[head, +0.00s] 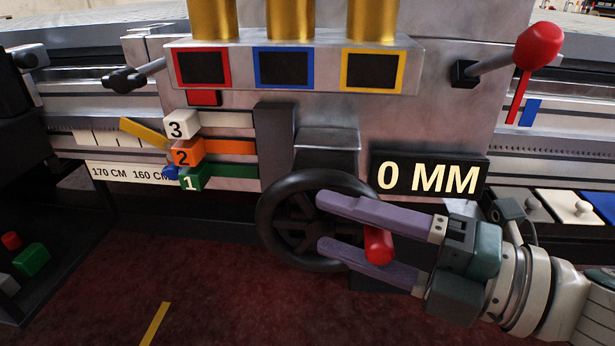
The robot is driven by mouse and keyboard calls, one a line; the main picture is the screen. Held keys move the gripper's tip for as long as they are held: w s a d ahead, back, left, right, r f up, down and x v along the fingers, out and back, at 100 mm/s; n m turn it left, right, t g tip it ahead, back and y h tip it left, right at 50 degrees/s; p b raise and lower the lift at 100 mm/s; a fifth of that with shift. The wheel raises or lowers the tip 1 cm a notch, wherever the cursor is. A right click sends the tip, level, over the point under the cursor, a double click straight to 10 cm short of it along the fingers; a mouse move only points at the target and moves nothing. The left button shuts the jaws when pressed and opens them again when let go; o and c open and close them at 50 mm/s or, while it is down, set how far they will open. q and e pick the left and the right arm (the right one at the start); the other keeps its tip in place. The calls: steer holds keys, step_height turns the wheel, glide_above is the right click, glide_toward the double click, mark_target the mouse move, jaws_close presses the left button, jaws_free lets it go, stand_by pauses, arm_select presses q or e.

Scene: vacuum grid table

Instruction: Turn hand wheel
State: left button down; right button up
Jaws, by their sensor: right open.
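The black hand wheel (268,236) is mounted low on the front of the grey machine, in the middle of the head view. It has spokes and a red handle (378,245) sticking out on its right side. My right gripper (320,222) comes in from the right with its two purple fingers open, one above and one below the red handle. The fingers reach across the right part of the wheel and hide some of its rim and spokes. A gap shows between the fingers and the handle's sides. My left gripper is not in view.
A black display (428,177) reading "0 MM" sits just above my right gripper. Numbered blocks (182,154) stand left of the wheel, and a red-knobbed lever (538,46) juts out at the upper right.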

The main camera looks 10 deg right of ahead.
jaws_close()
stand_by(0.5)
stand_by(0.9)
